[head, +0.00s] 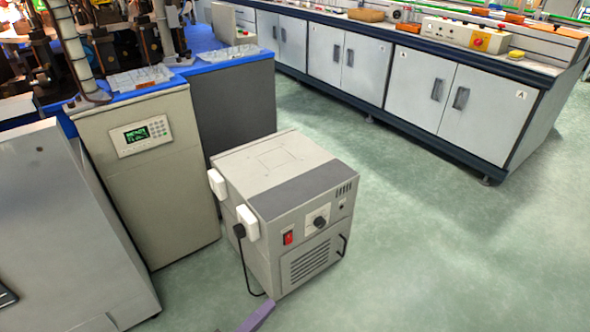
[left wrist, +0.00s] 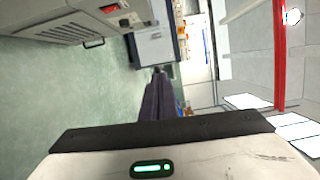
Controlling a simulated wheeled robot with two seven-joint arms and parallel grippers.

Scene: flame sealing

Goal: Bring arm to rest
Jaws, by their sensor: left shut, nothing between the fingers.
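My left gripper (head: 260,314) shows only as a purple-grey finger tip at the bottom edge of the head view, low in front of the grey box unit (head: 300,215). In the left wrist view its fingers (left wrist: 158,76) are together, with nothing between them. The box unit has a red switch, a black knob, a vent and two white blocks on its left side. Part of it shows at the top left of the left wrist view (left wrist: 80,18), apart from the fingers. My right gripper is in neither view.
A beige cabinet (head: 150,200) with a keypad display stands behind left of the box unit. A sloped grey housing (head: 65,230) is at the far left. A long bench with grey doors (head: 425,90) runs along the back. Green floor (head: 430,260) is open at the right.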

